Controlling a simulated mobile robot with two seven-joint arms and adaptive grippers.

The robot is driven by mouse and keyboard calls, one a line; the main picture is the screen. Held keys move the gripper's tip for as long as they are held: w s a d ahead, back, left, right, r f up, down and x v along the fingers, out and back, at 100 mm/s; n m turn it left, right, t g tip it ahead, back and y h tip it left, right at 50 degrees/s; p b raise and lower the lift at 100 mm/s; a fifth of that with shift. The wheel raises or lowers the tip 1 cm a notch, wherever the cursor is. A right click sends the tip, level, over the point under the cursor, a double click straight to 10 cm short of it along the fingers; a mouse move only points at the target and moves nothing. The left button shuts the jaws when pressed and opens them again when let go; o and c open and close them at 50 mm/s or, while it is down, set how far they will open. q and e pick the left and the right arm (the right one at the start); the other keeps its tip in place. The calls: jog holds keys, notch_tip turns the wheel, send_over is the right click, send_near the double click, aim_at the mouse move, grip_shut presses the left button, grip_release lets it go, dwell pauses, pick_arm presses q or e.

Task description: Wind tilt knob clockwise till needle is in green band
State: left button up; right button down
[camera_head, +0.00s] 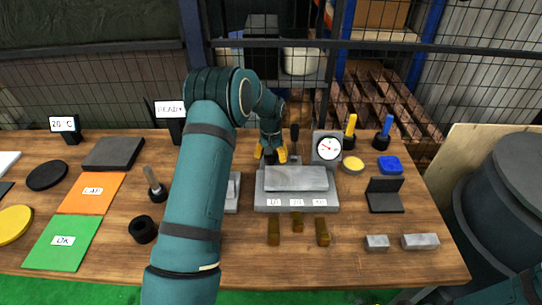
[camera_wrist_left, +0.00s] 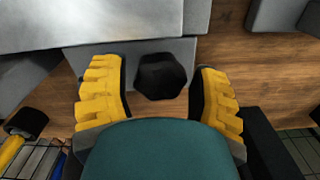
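A round white dial gauge (camera_head: 328,149) with a red needle stands on a grey block behind the grey machine base (camera_head: 262,203). The needle is too small to read against any green band. My left gripper (camera_head: 270,154) reaches down at the back of the base, left of the gauge. In the left wrist view, a black many-sided knob (camera_wrist_left: 162,77) sits between the yellow fingers of this gripper (camera_wrist_left: 160,95). The fingers are open with a gap on each side of the knob. In the head view the knob is not clearly visible. My right gripper does not show clearly.
Yellow-handled (camera_head: 350,130) and blue-handled (camera_head: 385,132) tools stand right of the gauge, near a blue block (camera_head: 390,164). Brass pieces (camera_head: 273,231) and grey blocks (camera_head: 420,241) lie in front. Orange (camera_head: 91,192) and green (camera_head: 62,243) mats lie left. A wire fence (camera_head: 460,60) is behind.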

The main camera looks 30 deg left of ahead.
pick_arm(q)
jog(key=shift+o, duration=0.6)
notch_tip(320, 180, up, 12)
dwell(0.7)
